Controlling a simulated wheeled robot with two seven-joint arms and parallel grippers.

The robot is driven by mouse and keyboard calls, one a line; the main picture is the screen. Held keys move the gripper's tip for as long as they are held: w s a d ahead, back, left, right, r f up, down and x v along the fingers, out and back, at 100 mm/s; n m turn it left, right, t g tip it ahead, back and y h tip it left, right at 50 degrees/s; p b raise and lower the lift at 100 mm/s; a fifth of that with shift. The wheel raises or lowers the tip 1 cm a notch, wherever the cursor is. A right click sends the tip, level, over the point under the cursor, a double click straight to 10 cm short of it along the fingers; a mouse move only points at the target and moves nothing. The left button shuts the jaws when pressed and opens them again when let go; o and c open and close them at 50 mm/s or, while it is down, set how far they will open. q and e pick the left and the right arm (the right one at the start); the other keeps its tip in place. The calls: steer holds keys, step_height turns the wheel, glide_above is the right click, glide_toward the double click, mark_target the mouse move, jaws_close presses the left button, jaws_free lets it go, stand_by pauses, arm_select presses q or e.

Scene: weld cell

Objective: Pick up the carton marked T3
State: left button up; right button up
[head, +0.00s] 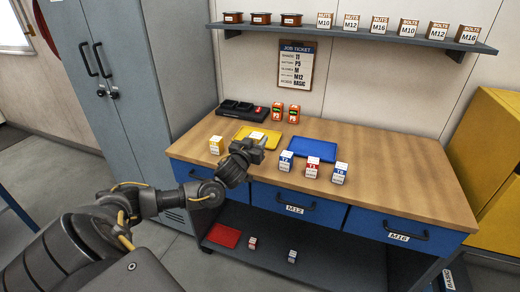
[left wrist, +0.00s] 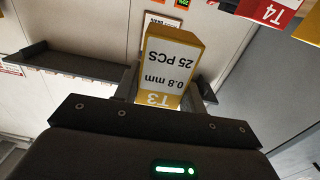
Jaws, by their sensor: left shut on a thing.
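The T3 carton (left wrist: 168,72) is white and yellow, with "0.8 mm 25 PCS" on its face, upside down in the left wrist view. My left gripper (left wrist: 165,100) is shut on it, with a finger on each side. In the head view my left gripper (head: 254,150) is over the front of the workbench (head: 390,178), by the yellow tray (head: 272,141). Only a small white top of the carton (head: 257,135) shows there. My right gripper is out of view.
A yellow-banded carton (head: 216,145) stands left of the gripper. Cartons with blue (head: 286,161), red (head: 313,167) and blue (head: 340,173) bands stand to the right. A blue tray (head: 325,150) lies behind them. A grey cabinet (head: 150,70) stands at left.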

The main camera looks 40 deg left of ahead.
arm_select(q)
steer(key=s+d+r+b, duration=0.1)
steer(key=s+d+r, duration=0.2)
steer(key=s, duration=0.4)
steer(key=shift+s+r+b, duration=0.15)
steer(key=shift+s+b, duration=0.15)
steer(key=shift+b, duration=0.05)
